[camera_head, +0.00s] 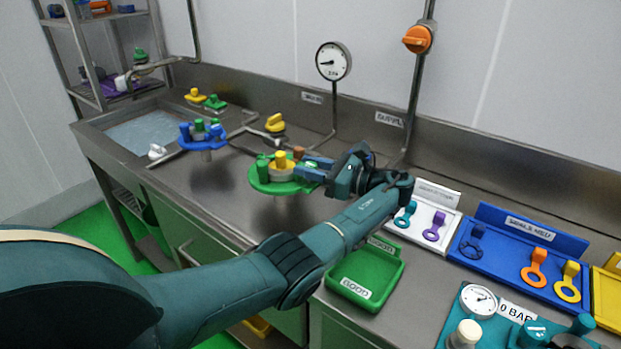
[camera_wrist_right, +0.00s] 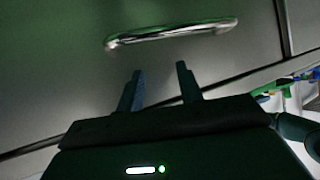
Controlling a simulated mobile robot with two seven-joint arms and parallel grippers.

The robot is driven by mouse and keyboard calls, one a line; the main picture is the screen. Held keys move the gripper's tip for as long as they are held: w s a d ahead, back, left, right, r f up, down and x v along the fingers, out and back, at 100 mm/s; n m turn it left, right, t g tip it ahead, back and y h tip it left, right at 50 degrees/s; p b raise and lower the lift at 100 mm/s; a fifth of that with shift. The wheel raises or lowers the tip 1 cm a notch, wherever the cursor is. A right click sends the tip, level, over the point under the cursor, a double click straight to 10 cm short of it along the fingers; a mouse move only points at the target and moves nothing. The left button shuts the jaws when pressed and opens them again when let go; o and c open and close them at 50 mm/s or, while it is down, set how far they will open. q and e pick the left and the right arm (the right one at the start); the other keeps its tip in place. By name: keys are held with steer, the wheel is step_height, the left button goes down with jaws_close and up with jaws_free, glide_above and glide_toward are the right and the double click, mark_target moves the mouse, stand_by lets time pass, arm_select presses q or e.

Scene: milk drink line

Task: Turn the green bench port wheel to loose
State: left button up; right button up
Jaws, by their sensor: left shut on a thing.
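The green bench port wheel (camera_head: 262,184) stands above the steel bench in the head view, with a yellow cap at its middle and a green and a brown knob near its rim. My left gripper (camera_head: 308,169) reaches it from the right and is shut at the wheel's right side, by the rim. The fingertips are small and partly hidden, so the exact grip is hard to see. My right gripper (camera_wrist_right: 160,72) is open and empty in the right wrist view, with its fingers apart in front of a cabinet door.
A blue wheel (camera_head: 186,140) stands to the left, near the sink (camera_head: 143,132). A gauge (camera_head: 333,62) and an orange valve (camera_head: 417,39) are behind. A green tray (camera_head: 392,279) and a blue tray (camera_head: 507,262) lie to the right. A metal handle (camera_wrist_right: 170,34) faces my right gripper.

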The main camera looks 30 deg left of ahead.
mark_target(310, 164)
arm_select(q)
steer(key=shift+n+g+b, duration=0.3)
steer(key=shift+g+b, duration=0.05)
steer(key=shift+g, duration=0.05)
steer(key=shift+a, duration=0.1)
steer(key=o, duration=1)
steer(key=shift+c, duration=0.2)
step_height(310, 164, up, 10)
steer(key=shift+p, duration=1)
